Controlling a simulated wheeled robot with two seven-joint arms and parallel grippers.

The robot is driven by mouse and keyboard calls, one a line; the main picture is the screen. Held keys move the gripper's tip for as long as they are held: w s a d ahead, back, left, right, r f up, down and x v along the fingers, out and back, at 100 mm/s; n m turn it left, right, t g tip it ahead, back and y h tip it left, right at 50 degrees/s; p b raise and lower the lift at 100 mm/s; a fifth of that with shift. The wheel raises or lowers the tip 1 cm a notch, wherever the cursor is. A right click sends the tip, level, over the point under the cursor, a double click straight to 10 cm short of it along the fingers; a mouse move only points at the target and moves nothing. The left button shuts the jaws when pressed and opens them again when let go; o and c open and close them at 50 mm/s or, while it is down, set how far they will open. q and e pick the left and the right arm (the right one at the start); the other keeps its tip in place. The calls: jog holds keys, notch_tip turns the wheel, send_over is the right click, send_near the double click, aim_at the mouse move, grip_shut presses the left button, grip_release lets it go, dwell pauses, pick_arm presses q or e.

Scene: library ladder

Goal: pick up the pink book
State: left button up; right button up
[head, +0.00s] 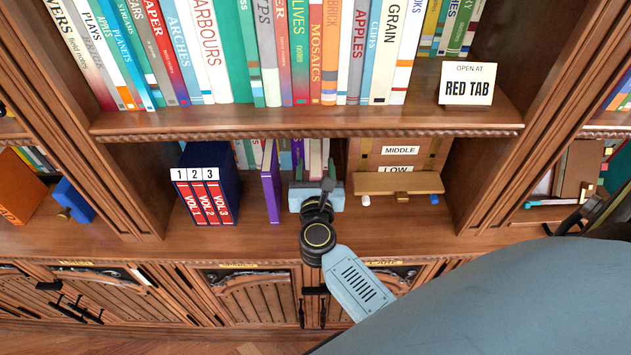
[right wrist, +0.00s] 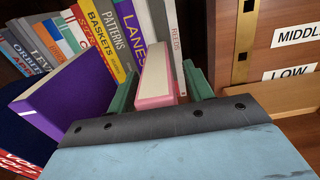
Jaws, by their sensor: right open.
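The pink book (right wrist: 153,78) stands upright in the lower shelf bay, its pale page edges and pink cover showing in the right wrist view. My right gripper (head: 316,180) reaches into this bay in the head view, with its wrist at the shelf's front. In the right wrist view its two green fingers lie one on each side of the pink book, apart and open. Whether either finger touches the book I cannot tell. The book's lower part is hidden behind the gripper body. My left gripper is not in view.
A purple book (head: 271,182) leans left of my gripper, near a dark blue case of red volumes (head: 209,197). A wooden box labelled MIDDLE and LOW (head: 399,183) stands close on the right. The upper shelf edge (head: 305,131) runs above.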

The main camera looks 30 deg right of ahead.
grip_shut()
jog(key=shift+r, duration=0.15)
dwell(0.4)
